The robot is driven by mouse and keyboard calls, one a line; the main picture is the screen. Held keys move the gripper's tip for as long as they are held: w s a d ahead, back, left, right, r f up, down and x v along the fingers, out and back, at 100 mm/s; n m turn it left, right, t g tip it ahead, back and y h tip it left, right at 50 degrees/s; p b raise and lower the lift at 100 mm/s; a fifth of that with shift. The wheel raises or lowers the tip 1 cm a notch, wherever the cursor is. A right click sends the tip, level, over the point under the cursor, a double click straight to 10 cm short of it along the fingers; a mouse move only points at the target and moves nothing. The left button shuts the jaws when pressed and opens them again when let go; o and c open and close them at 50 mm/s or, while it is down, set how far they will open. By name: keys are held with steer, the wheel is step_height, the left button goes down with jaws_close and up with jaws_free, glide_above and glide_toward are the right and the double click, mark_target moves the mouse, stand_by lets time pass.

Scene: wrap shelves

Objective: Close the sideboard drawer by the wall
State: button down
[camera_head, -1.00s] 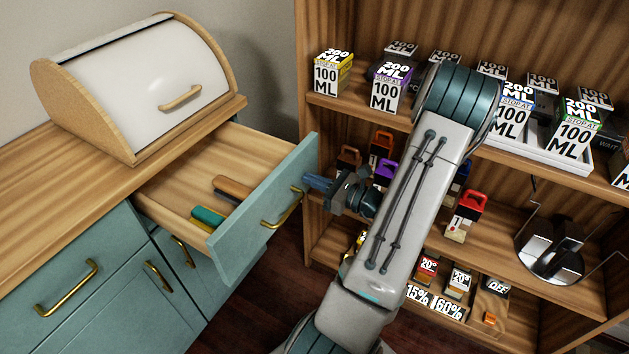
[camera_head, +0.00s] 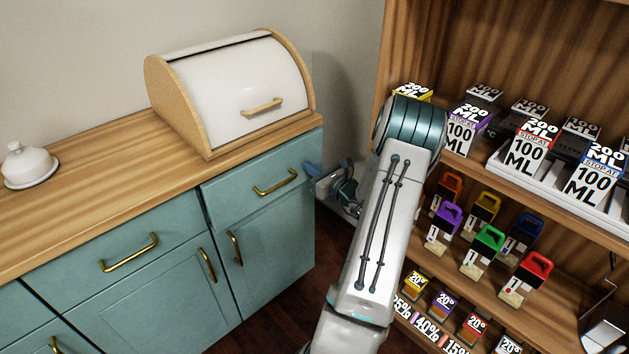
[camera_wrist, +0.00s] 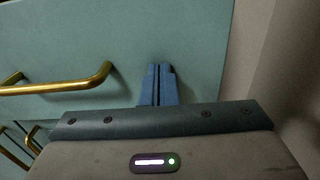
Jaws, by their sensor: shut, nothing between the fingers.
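The sideboard drawer (camera_head: 262,178) by the wall has a teal front with a brass handle (camera_head: 274,183). Its front looks flush with the sideboard, and its inside is hidden. My gripper (camera_head: 313,170) is at the right edge of the drawer front in the head view. In the wrist view the blue fingertips of my gripper (camera_wrist: 160,72) are together, against or very close to the teal front (camera_wrist: 150,30), right of the brass handle (camera_wrist: 60,85). Nothing is between the fingers.
A bread box (camera_head: 235,90) and a white lidded dish (camera_head: 28,165) stand on the sideboard top (camera_head: 100,205). A wooden shelf (camera_head: 540,240) with boxes and coloured blocks is close on the right of my arm. Dark floor shows between them.

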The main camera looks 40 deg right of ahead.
mark_target(301, 161)
steer(key=w, duration=0.3)
steer(key=shift+w+a, duration=0.1)
steer(key=shift+w+r, duration=0.15)
steer(key=shift+w, duration=0.15)
steer(key=shift+a+r, duration=0.1)
steer(key=shift+s, duration=0.2)
steer(key=s, duration=1.4)
steer(key=shift+d+f+p, duration=0.25)
steer(key=shift+d+p, duration=0.05)
